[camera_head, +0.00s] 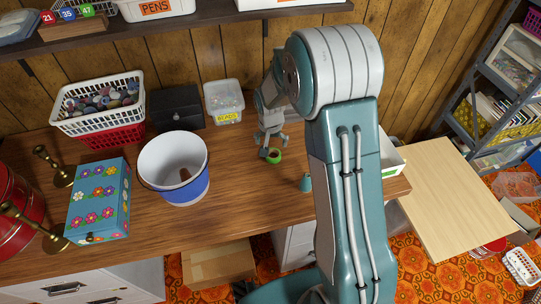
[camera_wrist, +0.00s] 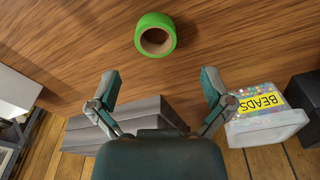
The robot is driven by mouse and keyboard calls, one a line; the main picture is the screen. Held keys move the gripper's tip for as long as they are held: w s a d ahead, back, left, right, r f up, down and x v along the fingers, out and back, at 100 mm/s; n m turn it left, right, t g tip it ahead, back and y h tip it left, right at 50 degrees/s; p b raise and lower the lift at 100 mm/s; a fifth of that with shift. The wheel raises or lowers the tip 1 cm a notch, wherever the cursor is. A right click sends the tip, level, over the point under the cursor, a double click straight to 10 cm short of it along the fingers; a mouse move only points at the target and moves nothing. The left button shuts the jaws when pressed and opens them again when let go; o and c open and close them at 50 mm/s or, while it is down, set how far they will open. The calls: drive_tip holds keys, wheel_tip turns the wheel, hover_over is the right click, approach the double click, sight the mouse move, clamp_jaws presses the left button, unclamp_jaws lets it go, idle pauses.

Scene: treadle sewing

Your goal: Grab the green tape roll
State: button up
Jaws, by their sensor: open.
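The green tape roll (camera_head: 274,156) lies on the wooden table in the head view, just below my gripper. In the wrist view the green tape roll (camera_wrist: 155,35) is near the top centre, with its round hole showing. My gripper (camera_head: 268,146) points down at the table beside the roll. In the wrist view my gripper (camera_wrist: 160,85) has its two fingers spread wide, with nothing between them. The roll lies beyond the fingertips, roughly in line with the gap. I cannot tell the exact height of the fingertips over the table.
A clear beads box (camera_head: 224,102) stands left of my gripper, with a black box (camera_head: 178,108) beyond it. A white and blue bucket (camera_head: 173,168) and a flowered box (camera_head: 99,200) stand further left. A small teal object (camera_head: 306,183) is right of the roll. Table in front is clear.

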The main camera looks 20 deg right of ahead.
sight(274, 154)
drive_tip(key=shift+w+d+f, duration=0.1)
drive_tip(key=shift+f, duration=0.6)
drive_tip(key=shift+d+f, duration=0.3)
drive_tip(key=f, duration=0.4)
drive_tip(key=shift+w+d+f, duration=0.2)
drive_tip(key=shift+w+d, duration=0.1)
drive_tip(key=shift+a+f, duration=0.2)
drive_tip(key=shift+f, duration=0.1)
drive_tip(key=shift+a+f, duration=0.1)
drive_tip(key=shift+a, duration=0.15)
drive_tip(key=shift+d, duration=0.35)
drive_tip(key=c, duration=0.8)
drive_tip(key=shift+o, duration=0.2)
